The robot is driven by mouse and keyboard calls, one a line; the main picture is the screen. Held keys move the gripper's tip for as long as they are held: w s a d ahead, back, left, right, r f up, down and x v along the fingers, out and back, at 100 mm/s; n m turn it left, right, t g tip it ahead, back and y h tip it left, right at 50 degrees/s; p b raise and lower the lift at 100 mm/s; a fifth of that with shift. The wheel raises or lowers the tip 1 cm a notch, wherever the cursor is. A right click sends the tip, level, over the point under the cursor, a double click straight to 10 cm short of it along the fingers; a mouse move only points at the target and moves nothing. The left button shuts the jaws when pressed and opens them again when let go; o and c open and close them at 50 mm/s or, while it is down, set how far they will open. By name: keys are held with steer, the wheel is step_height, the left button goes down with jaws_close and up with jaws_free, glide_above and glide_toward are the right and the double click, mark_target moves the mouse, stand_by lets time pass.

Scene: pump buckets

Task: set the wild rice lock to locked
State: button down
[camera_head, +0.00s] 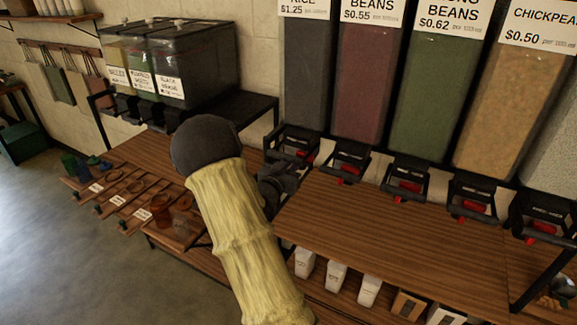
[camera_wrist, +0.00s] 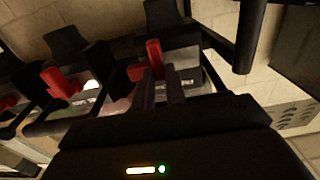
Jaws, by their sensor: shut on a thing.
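The dispenser labelled "RICE" (camera_head: 306,75) stands at the back, left of the other tall bins. The top of its label is cut off, and its contents look dark. My gripper (camera_head: 278,182) is at this outlet. In the wrist view, my gripper (camera_wrist: 159,88) has its narrow fingers close together at a red lock lever (camera_wrist: 153,54), shut on it. The lever sticks out past the fingertips. Its lower part is hidden by the fingers, so its setting is hard to tell.
The neighbouring outlet's red lever (camera_wrist: 58,83) is close beside my gripper in the wrist view. Several more tall bins, including the chickpea bin (camera_head: 520,90), line the wall. The wooden table (camera_head: 400,230) is clear in front. A black rack (camera_head: 225,112) stands left.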

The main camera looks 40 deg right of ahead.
steer(key=shift+s+d, duration=0.1)
steer(key=c, duration=1.4)
jaws_free()
steer(key=shift+s, duration=0.15)
steer(key=shift+c, duration=0.2)
steer(key=b+v, duration=0.4)
steer(key=v, duration=1.3)
steer(key=shift+a, duration=0.25)
